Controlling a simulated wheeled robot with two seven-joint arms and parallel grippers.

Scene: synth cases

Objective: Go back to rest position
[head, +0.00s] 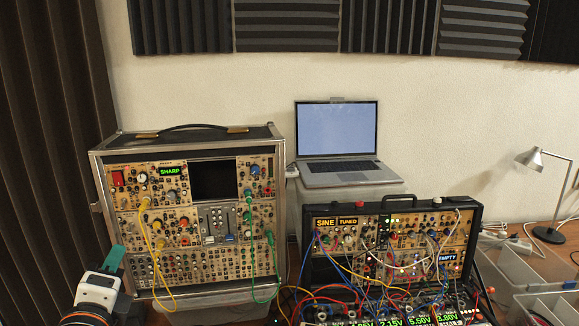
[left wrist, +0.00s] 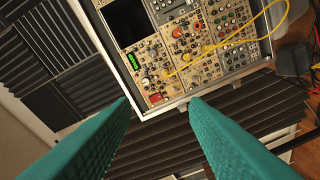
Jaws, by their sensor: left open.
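My left gripper (head: 113,262) shows at the lower left of the head view, in front of the left synth case's lower left corner. In the left wrist view its two teal fingers (left wrist: 158,105) are spread apart with nothing between them. The left synth case (head: 190,215) stands upright with a green "SHARP" display, and yellow and green cables hang on its front. In the left wrist view this case (left wrist: 185,60) appears tilted beyond the fingertips, apart from them. My right gripper is not in either view.
A second synth case (head: 400,250) with many patch cables stands right of centre. A laptop (head: 337,140) sits open on a pale stand behind. A desk lamp (head: 545,165) and clear bins (head: 510,265) are at the right. Dark ridged panelling (head: 45,120) borders the left.

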